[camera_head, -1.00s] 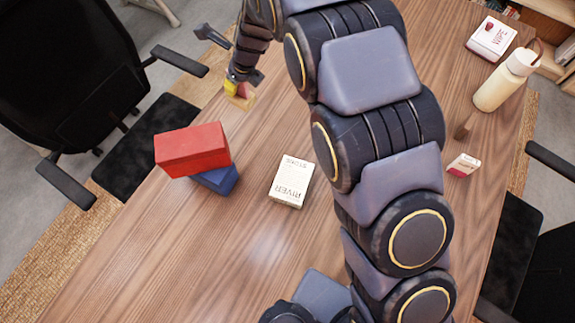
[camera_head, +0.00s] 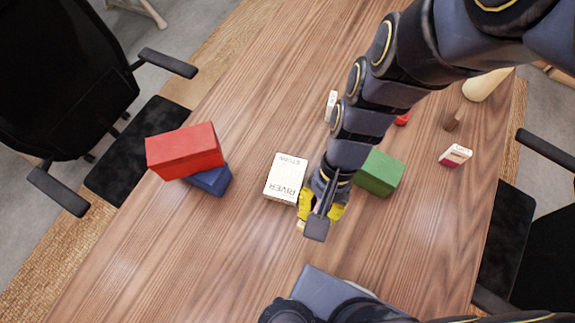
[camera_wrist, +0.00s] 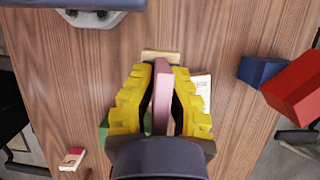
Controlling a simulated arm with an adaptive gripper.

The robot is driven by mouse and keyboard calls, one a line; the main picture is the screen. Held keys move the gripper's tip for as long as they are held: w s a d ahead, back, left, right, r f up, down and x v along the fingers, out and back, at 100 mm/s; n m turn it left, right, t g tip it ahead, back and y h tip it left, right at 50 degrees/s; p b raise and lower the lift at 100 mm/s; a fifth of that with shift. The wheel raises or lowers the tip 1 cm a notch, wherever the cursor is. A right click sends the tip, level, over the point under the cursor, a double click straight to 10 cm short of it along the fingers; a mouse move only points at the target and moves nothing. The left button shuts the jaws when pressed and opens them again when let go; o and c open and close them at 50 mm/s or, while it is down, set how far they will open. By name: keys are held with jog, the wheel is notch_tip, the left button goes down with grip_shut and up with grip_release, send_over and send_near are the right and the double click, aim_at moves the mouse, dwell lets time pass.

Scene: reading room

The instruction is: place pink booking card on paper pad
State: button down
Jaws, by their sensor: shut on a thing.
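My gripper (camera_wrist: 162,95) has yellow fingers shut on the pink booking card (camera_wrist: 162,92), which shows as a narrow pink strip between them. A tan piece (camera_wrist: 146,54) shows at the far end of the strip; I cannot tell whether they are joined. In the head view my gripper (camera_head: 320,212) hangs low, just right of the white "River" book (camera_head: 287,177), with a bit of tan at its tip. The card's pink face is hidden there. I cannot make out a paper pad for certain in either view.
A red block (camera_head: 185,150) sits on a blue block (camera_head: 212,181) at left. A green block (camera_head: 379,173) stands right of my gripper. A small red-and-white box (camera_head: 455,155), a brown block (camera_head: 451,121) and a cream bottle (camera_head: 486,84) are at right. The front-left table is clear.

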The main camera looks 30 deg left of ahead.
jog(key=w+a+f, duration=0.5)
jog(key=a+f, duration=0.1)
jog(key=w+a+f, duration=0.3)
jog(key=a, duration=0.1)
jog(key=shift+w+f, duration=0.15)
jog(key=shift+w, duration=0.2)
jog(key=shift+w+a+f, duration=0.1)
jog(key=shift+f, duration=0.05)
jog(key=shift+w+f, duration=0.1)
jog(key=shift+f, duration=1.6)
jog(key=c, duration=1.2)
grip_release()
jog(key=shift+f, duration=0.1)
jog(key=shift+o, duration=0.2)
